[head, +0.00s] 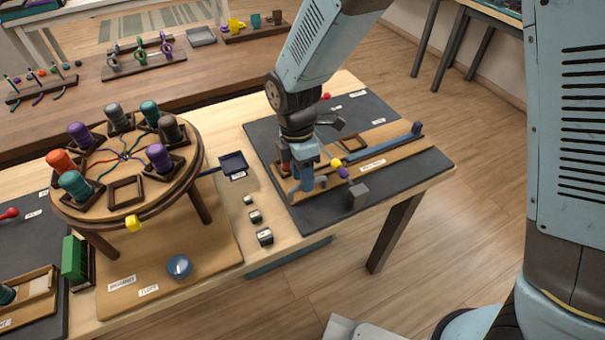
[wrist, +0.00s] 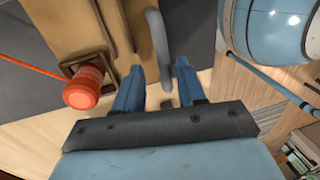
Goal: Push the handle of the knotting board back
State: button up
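The knotting board (head: 400,142) is a long tan board lying on a dark mat, with a label on its near edge. A long blue bar, which looks like its handle (head: 385,145), runs along it to a small upright end at the right. My gripper (head: 307,185) points down over the board's left end and covers part of it. In the wrist view my gripper (wrist: 160,72) has its two blue fingers apart. A grey-blue bar (wrist: 160,45) reaches down between the fingertips, with a gap showing at its sides. I cannot tell whether this bar is the handle.
An orange spool (wrist: 82,88) with a cord sits left of the fingers. Yellow (head: 335,163) and purple (head: 343,173) balls and a grey block (head: 358,196) are near my gripper. A round braiding stand (head: 125,215) with several spools stands to the left.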

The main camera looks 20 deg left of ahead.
notch_tip(320, 180, up, 14)
jog(key=w+a, duration=0.1)
jog(key=a, duration=0.1)
jog(key=shift+w+f, duration=0.25)
jog(key=shift+w, duration=0.15)
dwell(0.4)
